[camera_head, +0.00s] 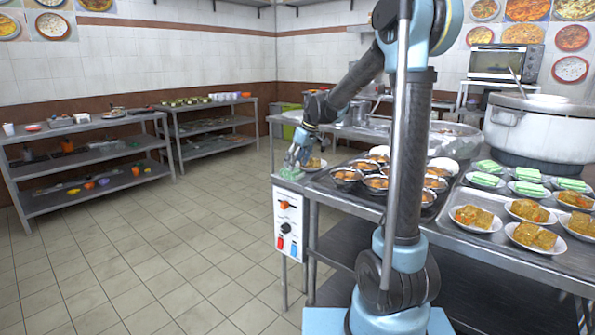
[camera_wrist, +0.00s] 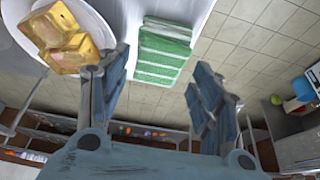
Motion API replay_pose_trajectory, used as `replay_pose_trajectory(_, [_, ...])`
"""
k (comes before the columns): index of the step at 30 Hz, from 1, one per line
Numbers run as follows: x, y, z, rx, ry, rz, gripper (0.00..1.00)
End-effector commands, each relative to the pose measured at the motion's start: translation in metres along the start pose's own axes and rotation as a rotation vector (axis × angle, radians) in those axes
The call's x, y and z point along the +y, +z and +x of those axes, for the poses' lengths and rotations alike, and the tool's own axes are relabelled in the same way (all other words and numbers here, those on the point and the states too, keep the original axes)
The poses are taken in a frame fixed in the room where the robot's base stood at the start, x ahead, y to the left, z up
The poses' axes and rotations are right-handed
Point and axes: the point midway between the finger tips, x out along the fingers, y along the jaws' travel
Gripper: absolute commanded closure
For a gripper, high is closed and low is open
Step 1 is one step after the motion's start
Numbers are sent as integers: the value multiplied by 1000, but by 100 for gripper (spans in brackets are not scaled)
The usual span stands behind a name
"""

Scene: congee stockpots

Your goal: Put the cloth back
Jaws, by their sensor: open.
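A green and white striped cloth (camera_wrist: 164,50) lies flat at the edge of a pale surface in the wrist view. In the head view it shows as a small green patch (camera_head: 291,174) on the corner of the counter, above the box with knobs. My gripper (camera_head: 297,160) is just over that corner. In the wrist view my gripper (camera_wrist: 160,78) has its two fingers wide apart with nothing between them. The cloth appears past the fingertips, nearer the left finger. I cannot tell whether a finger touches it.
A plate (camera_wrist: 95,14) with yellow cubes of food is close beside the cloth. Several bowls (camera_head: 346,175) of food stand right of my gripper. A control box (camera_head: 289,228) is below the counter corner. The tiled floor (camera_head: 190,240) at left is clear.

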Motion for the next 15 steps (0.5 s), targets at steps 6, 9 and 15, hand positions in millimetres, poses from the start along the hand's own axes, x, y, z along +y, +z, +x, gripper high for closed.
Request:
replay_pose_trajectory(6, [0, 0, -42, 0, 0, 1, 41])
replay_pose_trajectory(9, [0, 0, -56, 0, 0, 1, 41])
replay_pose_trajectory(15, [0, 0, -72, 0, 1, 1, 41])
